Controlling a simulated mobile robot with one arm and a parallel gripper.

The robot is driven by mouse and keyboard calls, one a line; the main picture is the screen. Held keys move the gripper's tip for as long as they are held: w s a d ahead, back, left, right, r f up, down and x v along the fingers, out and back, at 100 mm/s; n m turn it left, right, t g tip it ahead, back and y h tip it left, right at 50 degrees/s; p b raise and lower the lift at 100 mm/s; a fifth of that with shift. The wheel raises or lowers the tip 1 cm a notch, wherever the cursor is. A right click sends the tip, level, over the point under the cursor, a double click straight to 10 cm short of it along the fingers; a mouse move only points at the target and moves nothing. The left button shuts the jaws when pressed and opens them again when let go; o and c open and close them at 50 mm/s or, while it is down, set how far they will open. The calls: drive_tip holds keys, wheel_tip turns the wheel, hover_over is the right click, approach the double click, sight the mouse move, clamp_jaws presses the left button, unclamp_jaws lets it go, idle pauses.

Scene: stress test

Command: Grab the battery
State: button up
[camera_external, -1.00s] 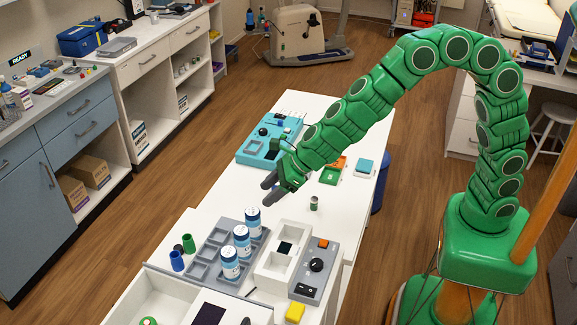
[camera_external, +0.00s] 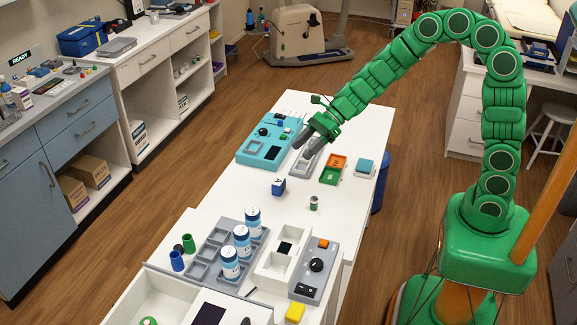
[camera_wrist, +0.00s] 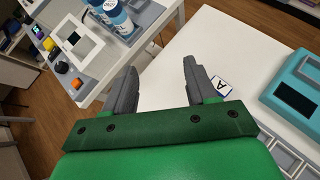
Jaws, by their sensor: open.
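A small upright cylinder (camera_external: 314,203), grey-green with a pale band, stands on the white table and looks like the battery. It is small, so I cannot be sure. I cannot make it out in the wrist view. My gripper (camera_external: 299,154) is open, with its grey fingers above the far part of the table, beyond the cylinder in the external view. In the wrist view, my gripper (camera_wrist: 160,69) has its fingers well apart, with nothing between them.
A blue-and-white letter cube (camera_external: 279,187) stands left of the cylinder; it also shows in the wrist view (camera_wrist: 222,86). Around lie a teal device (camera_external: 250,154), orange-green box (camera_external: 330,176), teal-topped block (camera_external: 364,168), bottles in a grey tray (camera_external: 218,225) and a grey control box (camera_external: 326,252).

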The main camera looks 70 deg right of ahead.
drive_tip(key=s+d+r+n+y, duration=0.2)
drive_tip(key=s+d+r+y, duration=0.15)
drive_tip(key=s+d, duration=0.3)
approach(316, 197)
drive_tip(key=shift+w+a+r+h, duration=0.25)
drive_tip(key=shift+w+a+h, duration=0.1)
drive_tip(key=shift+w+a, duration=0.65)
drive_tip(key=shift+a+f, duration=0.15)
drive_tip(key=shift+f, duration=0.55)
drive_tip(key=shift+x, duration=1.2)
drive_tip(key=shift+w+a+f, duration=0.15)
drive_tip(key=shift+a+f, duration=0.05)
drive_tip(key=shift+a, duration=0.35)
drive_tip(key=shift+w+a+f, duration=0.15)
drive_tip(key=shift+a+f, duration=0.1)
drive_tip(key=shift+a, duration=0.3)
drive_tip(key=shift+w+a+f, duration=0.15)
drive_tip(key=shift+a+f, duration=0.05)
drive_tip(key=shift+a, duration=0.3)
drive_tip(key=shift+x, duration=0.9)
drive_tip(key=shift+w, duration=0.1)
drive_tip(key=shift+c, duration=0.2)
drive_tip(key=shift+d, duration=0.1)
clamp_jaws()
drive_tip(key=shift+r, duration=0.1)
